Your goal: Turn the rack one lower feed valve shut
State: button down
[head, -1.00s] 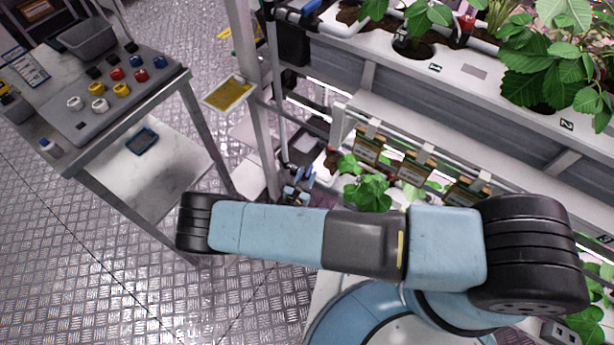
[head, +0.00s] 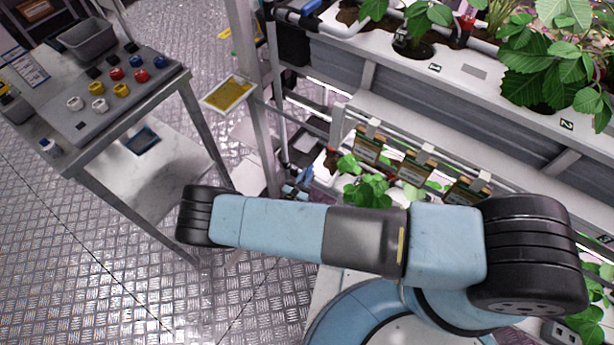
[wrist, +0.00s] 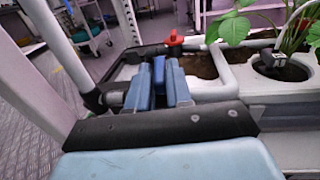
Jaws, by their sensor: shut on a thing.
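The rack one lower feed valve shows as a blue lever (wrist: 159,68) in the wrist view, at the corner end of a white planting trough's pipe. My gripper (wrist: 158,92) has its two blue fingers on either side of this lever and is shut on it. The valve body is mostly hidden behind the fingers and my wrist. In the head view my gripper (head: 295,191) is small, low beside the rack's left post, partly covered by my arm.
A red-handled valve (wrist: 174,40) stands just beyond the fingers. Leafy plants (wrist: 236,27) grow at the right. The upper trough (head: 450,72) lies above in the head view. A bench (head: 105,95) with coloured caps stands left, with open floor between.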

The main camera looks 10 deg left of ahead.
jog(key=shift+a+m+g+h, duration=0.15)
jog(key=shift+m+g+h, duration=0.15)
jog(key=shift+m+h, duration=0.7)
jog(key=c, duration=1.1)
grip_release()
jog(key=v, duration=1.3)
jog(key=shift+s+a+f, duration=0.1)
jog(key=shift+s+a, duration=0.2)
